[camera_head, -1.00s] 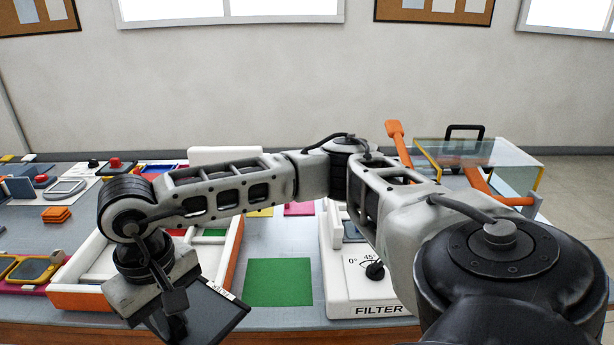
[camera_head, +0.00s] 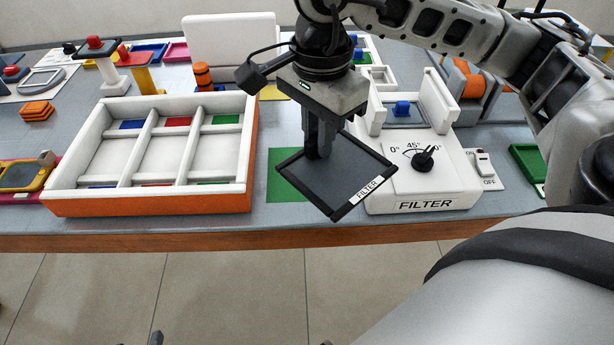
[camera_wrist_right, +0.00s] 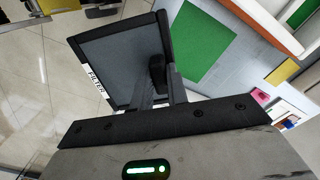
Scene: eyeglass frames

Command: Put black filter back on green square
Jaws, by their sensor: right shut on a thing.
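The black filter (camera_head: 343,181) is a dark square pane in a black frame with a white FILTER label. My right gripper (camera_head: 316,150) is shut on the filter's edge and holds it tilted above the table. The green square (camera_head: 285,189) lies flat on the grey table, partly hidden behind the filter in the head view. In the right wrist view the filter (camera_wrist_right: 115,58) is held by the gripper (camera_wrist_right: 158,75), and the green square (camera_wrist_right: 196,40) shows beside it, apart. My left gripper is not in view.
A white filter device (camera_head: 460,180) with a dial stands just right of the green square. The table's front edge (camera_head: 200,240) is close below.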

